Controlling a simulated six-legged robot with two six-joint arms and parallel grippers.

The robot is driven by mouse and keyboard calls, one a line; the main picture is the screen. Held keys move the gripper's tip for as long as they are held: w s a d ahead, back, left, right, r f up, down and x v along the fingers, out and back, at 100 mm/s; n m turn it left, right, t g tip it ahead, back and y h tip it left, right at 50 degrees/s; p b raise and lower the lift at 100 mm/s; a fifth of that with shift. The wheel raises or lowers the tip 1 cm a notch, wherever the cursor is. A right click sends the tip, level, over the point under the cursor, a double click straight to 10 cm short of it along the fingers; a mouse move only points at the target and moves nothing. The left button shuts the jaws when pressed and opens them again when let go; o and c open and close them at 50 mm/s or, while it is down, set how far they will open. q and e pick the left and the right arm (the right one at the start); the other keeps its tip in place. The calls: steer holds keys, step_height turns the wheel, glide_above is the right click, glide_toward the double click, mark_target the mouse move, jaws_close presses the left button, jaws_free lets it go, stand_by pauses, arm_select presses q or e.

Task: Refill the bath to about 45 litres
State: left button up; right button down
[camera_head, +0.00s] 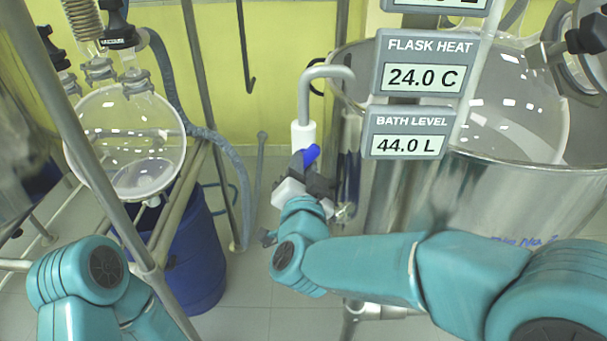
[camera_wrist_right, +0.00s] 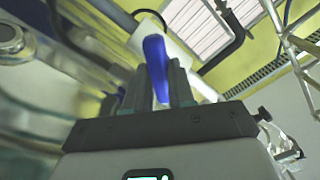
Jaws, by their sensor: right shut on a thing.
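The bath (camera_head: 500,205) is a large steel vessel at the right in the head view, with a clear glass flask inside. A level display (camera_head: 406,146) at its rim reads 44.0 L. A grey curved spout (camera_head: 304,95) rises from a white sleeve and bends over toward the rim. Below it is a blue valve handle (camera_head: 311,154), tilted; it also shows in the right wrist view (camera_wrist_right: 157,62). My right gripper (camera_head: 308,168) is shut on this handle, its fingers hiding the lower part. My left gripper is out of view; only my left arm shows.
The flask heat display (camera_head: 421,77) reads 24.0 C. At the left, a round glass flask (camera_head: 125,140) hangs in a metal frame above a blue drum (camera_head: 195,255). A hose runs down beside the frame. Tiled floor is open between frame and bath.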

steer(key=shift+m+b, duration=5.2)
steer(key=shift+b, duration=0.2)
steer(key=shift+r, duration=0.1)
steer(key=c, duration=1.1)
jaws_free()
steer(key=shift+o, duration=0.7)
steer(key=shift+w, duration=0.1)
